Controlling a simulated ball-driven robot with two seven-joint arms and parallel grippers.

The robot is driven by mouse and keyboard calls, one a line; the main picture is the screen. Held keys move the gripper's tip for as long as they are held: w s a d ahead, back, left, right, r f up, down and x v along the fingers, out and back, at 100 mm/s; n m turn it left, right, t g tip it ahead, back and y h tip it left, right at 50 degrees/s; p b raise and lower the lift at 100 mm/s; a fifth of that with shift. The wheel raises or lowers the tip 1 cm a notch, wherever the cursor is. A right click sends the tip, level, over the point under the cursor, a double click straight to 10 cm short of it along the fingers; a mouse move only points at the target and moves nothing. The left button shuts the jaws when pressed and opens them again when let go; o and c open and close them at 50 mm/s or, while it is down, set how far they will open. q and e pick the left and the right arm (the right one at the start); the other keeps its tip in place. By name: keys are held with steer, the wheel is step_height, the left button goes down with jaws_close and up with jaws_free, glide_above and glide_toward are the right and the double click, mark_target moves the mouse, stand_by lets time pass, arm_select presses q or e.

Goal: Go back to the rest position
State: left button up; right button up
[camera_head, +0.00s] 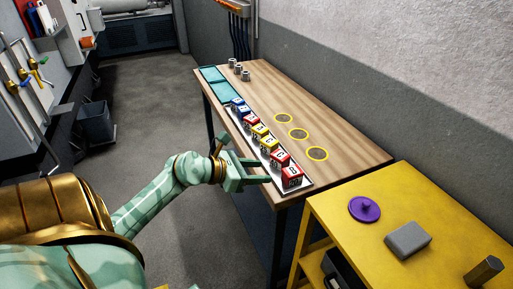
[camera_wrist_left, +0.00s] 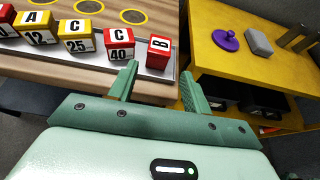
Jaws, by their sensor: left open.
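My left gripper (camera_head: 266,171) is open and empty at the near long edge of the wooden table (camera_head: 345,135), beside the end of a pale tray (camera_head: 308,187). In the left wrist view its fingers (camera_wrist_left: 160,71) are spread, with nothing between them. The tray holds a row of lettered and numbered blocks: blue ones (camera_head: 238,103) at the far end, yellow ones (camera_head: 260,131) and red ones (camera_head: 291,176) nearer. A red block (camera_wrist_left: 158,52) stands just beyond the fingertips in the left wrist view, apart from them as far as I can tell. My right gripper is out of view.

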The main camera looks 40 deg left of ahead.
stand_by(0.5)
arm_select(q)
steer(key=a+f+n+t+y, duration=0.2)
steer(key=a+f+n+y, duration=0.35)
steer(key=f+n, duration=1.05)
steer(key=s+f+n+g+y, duration=0.2)
steer(key=s+f+n+g, duration=0.2)
steer(key=s+f+n, duration=1.05)
steer(key=s+d+f+n+g, duration=0.2)
steer(key=s+d+f+g, duration=0.1)
steer(key=s+f, duration=0.45)
steer(key=s+d+f+n+g, duration=0.2)
steer(key=s+d+f+g, duration=0.1)
steer(key=s+f, duration=0.45)
steer(key=s+d+f+n+g+h, duration=0.1)
steer(key=s+d+g, duration=0.1)
steer(key=s+d, duration=0.3)
steer(key=s+d+f+n+g+h, duration=0.1)
steer(key=s+d+f, duration=0.1)
steer(key=s+d, duration=0.3)
steer(key=s, duration=0.3)
steer(key=shift+s+d+f+g, duration=0.25)
steer(key=shift+s+d+g, duration=0.1)
steer(key=shift+g, duration=0.05)
